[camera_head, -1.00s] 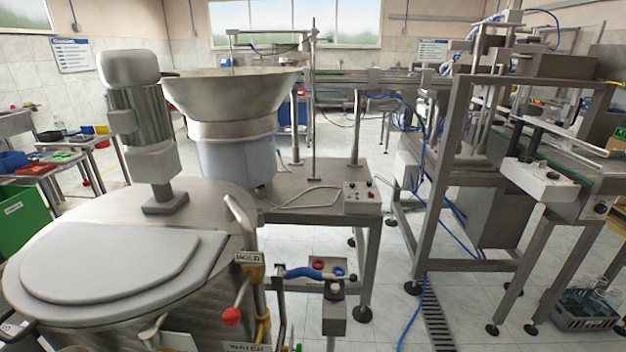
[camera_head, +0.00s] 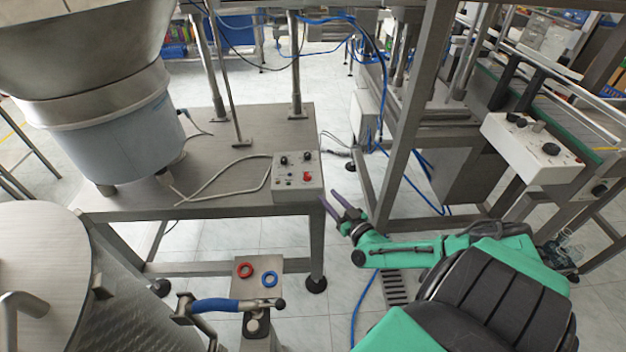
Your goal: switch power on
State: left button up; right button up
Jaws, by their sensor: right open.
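A small white control box (camera_head: 298,178) sits at the front right corner of the steel feeder table. It has dark knobs and a red button or switch (camera_head: 307,177) on its panel; which control is the power switch is too small to tell. My right gripper (camera_head: 334,204) is open and empty, just right of and slightly below the box, apart from it. Its purple-grey fingers point up and left toward the box. My green and black right arm comes in from the lower right. My left gripper is not in view.
The feeder bowl (camera_head: 95,90) stands on the table (camera_head: 240,130), with a grey cable beside the box. A blue-handled lever (camera_head: 215,305) and red and blue rings (camera_head: 257,275) are below. A steel frame (camera_head: 408,110) and another control box (camera_head: 530,145) stand right.

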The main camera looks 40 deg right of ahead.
aim_at(310, 178)
jog(key=w, duration=0.3)
jog(key=w+b, duration=0.1)
jog(key=w, duration=0.2)
jog(key=w+b, duration=0.1)
jog(key=w, duration=0.3)
jog(key=shift+d+r, duration=0.15)
jog(key=shift+r, duration=0.2)
jog(key=shift+w+d, duration=0.15)
jog(key=shift+w, duration=0.15)
jog(key=shift+d, duration=0.1)
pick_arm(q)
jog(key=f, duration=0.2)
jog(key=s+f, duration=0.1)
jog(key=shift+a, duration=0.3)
pick_arm(e)
grip_shut()
